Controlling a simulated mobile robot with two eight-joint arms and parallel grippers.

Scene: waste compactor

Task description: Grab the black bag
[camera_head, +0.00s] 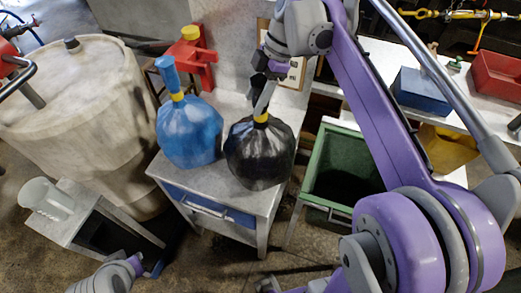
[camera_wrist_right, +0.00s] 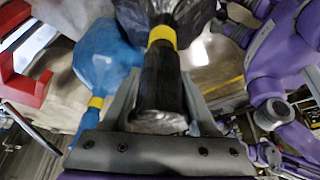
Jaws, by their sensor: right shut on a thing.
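The black bag (camera_head: 258,158) stands upright on a grey metal table (camera_head: 262,205), with a yellow band around its twisted neck. My right gripper (camera_head: 264,100) comes down from above and is shut on the neck above the band. In the right wrist view, the black neck (camera_wrist_right: 158,85) lies between the two grey fingers of my right gripper (camera_wrist_right: 163,105). The bag's body is partly cut off at the top there. I see part of my left arm at the lower left of the head view, but not its gripper.
A blue bag (camera_head: 188,130) with a yellow band stands close to the left of the black bag. A green open bin (camera_head: 343,150) is to the right. A large pale tank (camera_head: 75,95) stands at left, with a grey jug (camera_head: 47,198) in front.

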